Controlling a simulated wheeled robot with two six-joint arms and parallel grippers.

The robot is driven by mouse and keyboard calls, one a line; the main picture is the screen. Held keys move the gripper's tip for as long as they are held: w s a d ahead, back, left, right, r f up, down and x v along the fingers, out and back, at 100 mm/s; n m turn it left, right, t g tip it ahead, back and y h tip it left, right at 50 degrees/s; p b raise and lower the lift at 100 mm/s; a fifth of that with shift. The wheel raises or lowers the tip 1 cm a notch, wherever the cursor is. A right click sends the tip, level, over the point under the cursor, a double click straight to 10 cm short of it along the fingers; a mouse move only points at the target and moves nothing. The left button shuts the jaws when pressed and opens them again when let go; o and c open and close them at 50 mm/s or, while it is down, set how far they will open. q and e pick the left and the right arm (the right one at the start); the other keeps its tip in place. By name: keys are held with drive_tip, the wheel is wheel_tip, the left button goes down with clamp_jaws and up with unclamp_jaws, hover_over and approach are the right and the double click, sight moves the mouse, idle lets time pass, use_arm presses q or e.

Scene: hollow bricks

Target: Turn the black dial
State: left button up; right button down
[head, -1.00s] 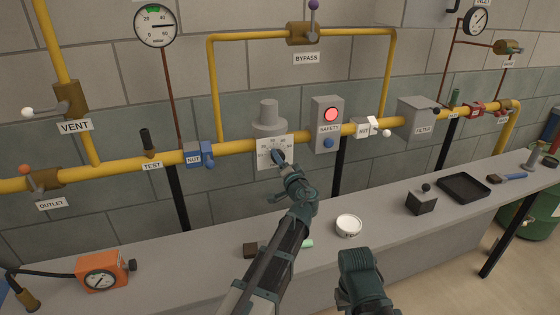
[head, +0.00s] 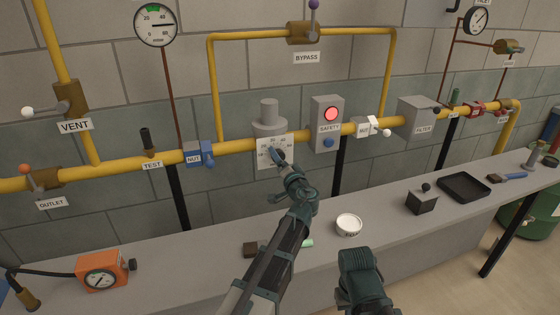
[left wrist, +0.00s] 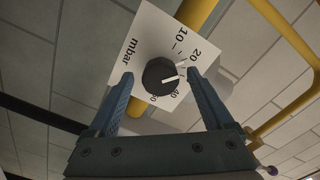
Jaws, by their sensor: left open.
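The black dial (left wrist: 161,77) is a round knob with a white pointer line, on a white scale plate (left wrist: 150,40) marked in mbar. Its pointer faces the right finger, between the 20 and what looks like 40. My left gripper (left wrist: 161,74) is open, with one finger on each side of the dial; I cannot tell whether they touch it. In the head view the left gripper (head: 276,155) is in front of the scale plate (head: 264,160) and hides the dial. My right gripper (head: 360,275) is low at the bottom; its fingers do not show clearly.
A grey regulator body (head: 269,120) rises above the plate on the yellow pipe (head: 232,147). The bench below holds a white round tin (head: 348,225) and a black tray (head: 465,187).

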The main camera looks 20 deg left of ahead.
use_arm(q)
drive_tip(key=v, duration=1.3)
drive_tip(key=shift+s+d, duration=0.3)
drive_tip(key=shift+s, duration=0.1)
use_arm(e)
drive_tip(key=shift+s, duration=0.1)
